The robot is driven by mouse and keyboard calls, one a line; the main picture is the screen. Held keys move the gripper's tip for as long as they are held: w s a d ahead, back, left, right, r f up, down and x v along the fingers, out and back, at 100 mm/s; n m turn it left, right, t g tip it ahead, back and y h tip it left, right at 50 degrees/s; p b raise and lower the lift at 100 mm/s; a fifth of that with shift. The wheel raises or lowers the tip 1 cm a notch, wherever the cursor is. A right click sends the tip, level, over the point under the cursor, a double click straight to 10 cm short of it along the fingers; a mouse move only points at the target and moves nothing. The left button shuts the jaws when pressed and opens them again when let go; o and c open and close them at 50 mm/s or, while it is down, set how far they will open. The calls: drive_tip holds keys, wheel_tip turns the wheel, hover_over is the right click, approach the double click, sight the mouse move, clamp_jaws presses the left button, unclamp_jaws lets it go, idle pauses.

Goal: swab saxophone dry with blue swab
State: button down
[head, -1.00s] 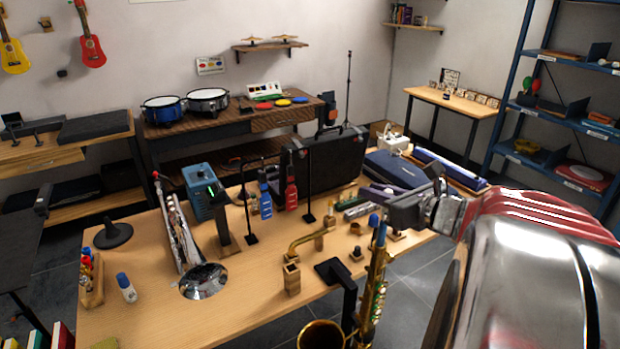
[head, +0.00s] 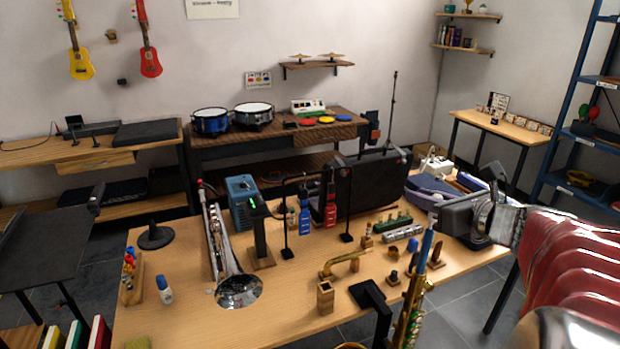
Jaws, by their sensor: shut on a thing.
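The brass saxophone (head: 408,318) stands upright at the front right edge of the wooden table, its lower part cut off by the frame. The blue swab (head: 427,244) stands upright at the top of the saxophone's neck end. How far it sits inside cannot be seen. My gripper (head: 436,222) reaches in from the right, shut, with its dark fingers at the top of the blue swab. The exact contact is small and partly hidden by the gripper body.
A black stand (head: 370,297) is just left of the saxophone. A brass neck piece on wooden blocks (head: 325,296), a silver trumpet-like horn (head: 238,290) and bottles (head: 305,222) fill the table's middle.

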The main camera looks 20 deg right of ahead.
drive_tip(key=shift+r, duration=0.7)
wheel_tip(320, 180, up, 12)
idle(2.0)
drive_tip(key=shift+s, duration=0.1)
